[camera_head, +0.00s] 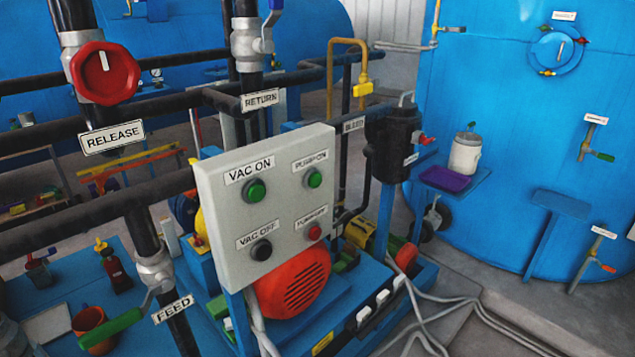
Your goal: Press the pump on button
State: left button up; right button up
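The pump on button (314,178) is a green round button at the upper right of a light grey control panel (217,195). Its label reads "PUMP ON". The panel faces me, slightly turned. A green button (254,190) labelled "VAC ON" is to its left. A black button (261,250) labelled "VAC OFF" is at the lower left. A red button (314,232) is below the pump on button, under a label that seems to read "PUMP OFF". Neither of my grippers shows in the head view.
Black pipes with a red release knob (104,72) and a green-handled feed valve (110,328) stand left of the panel. An orange-red motor (292,284) sits below it. A large blue tank (530,130) is at the right. Grey floor shows between the panel's base and the tank.

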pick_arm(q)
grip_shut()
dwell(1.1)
